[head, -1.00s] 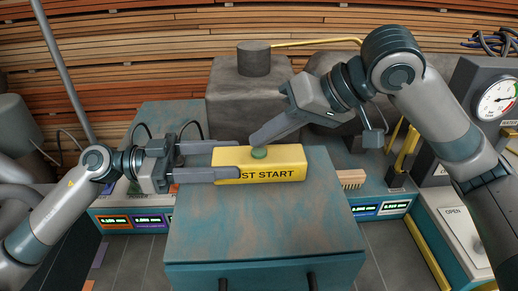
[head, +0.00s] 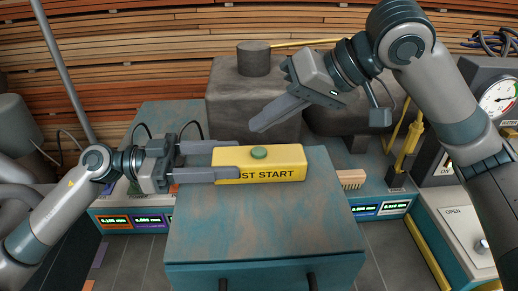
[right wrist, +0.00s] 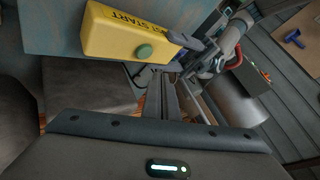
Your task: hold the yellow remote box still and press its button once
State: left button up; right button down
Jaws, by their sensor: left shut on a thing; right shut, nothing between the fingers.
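The yellow remote box (head: 275,165) lies on the teal cabinet top with lettering ending in "ST START" on its front. Its green round button (head: 259,152) is on the top face and is uncovered. My left gripper (head: 225,162) is shut on the left end of the box, one finger in front and one behind. My right gripper (head: 256,127) is shut and empty, above and behind the button, apart from it. In the right wrist view the box (right wrist: 120,35) and button (right wrist: 144,51) show beyond my right fingers (right wrist: 163,80).
The teal cabinet (head: 250,222) has clear room in front of the box. Grey blocky machinery (head: 240,105) stands behind it. A small brush (head: 351,178) lies to the right. A pressure gauge (head: 497,98) and a panel marked OPEN (head: 455,225) are at the far right.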

jog(key=shift+r, duration=1.25)
pick_arm(q)
jog(key=o, duration=1.9)
jog(key=shift+c, duration=0.2)
jog(key=shift+a, duration=0.25)
jog(key=shift+a, duration=2.3)
jog(key=a, duration=1.2)
